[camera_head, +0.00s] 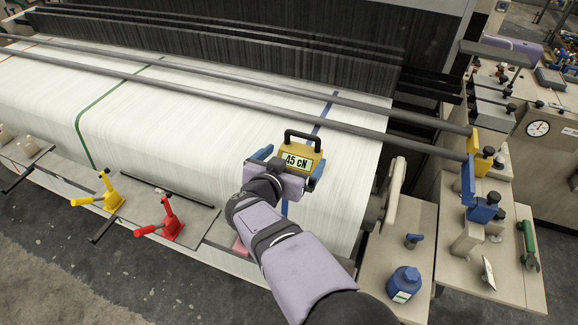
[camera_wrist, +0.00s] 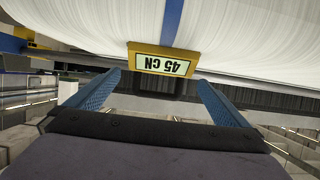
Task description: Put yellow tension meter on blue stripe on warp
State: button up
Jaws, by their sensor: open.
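The yellow tension meter (camera_head: 316,156), with a black handle and a display reading 45 cN, is at the white warp (camera_head: 230,120), in line with the blue stripe (camera_head: 325,108). The stripe shows above and below it. In the wrist view the meter (camera_wrist: 165,60) appears upside down against the warp, with the blue stripe (camera_wrist: 172,20) meeting its edge. My gripper (camera_wrist: 158,84) is open, its blue fingers apart on either side of the meter, with gaps visible in the wrist view. In the head view my gripper (camera_head: 290,165) partly hides the meter. Exact contact with the warp cannot be told.
Grey bars (camera_head: 240,85) cross above the warp. A green stripe (camera_head: 90,115) runs farther left. Yellow (camera_head: 110,195) and red (camera_head: 170,222) clamps stand at the front left.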

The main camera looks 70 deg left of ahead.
jog(key=shift+v, duration=1.5)
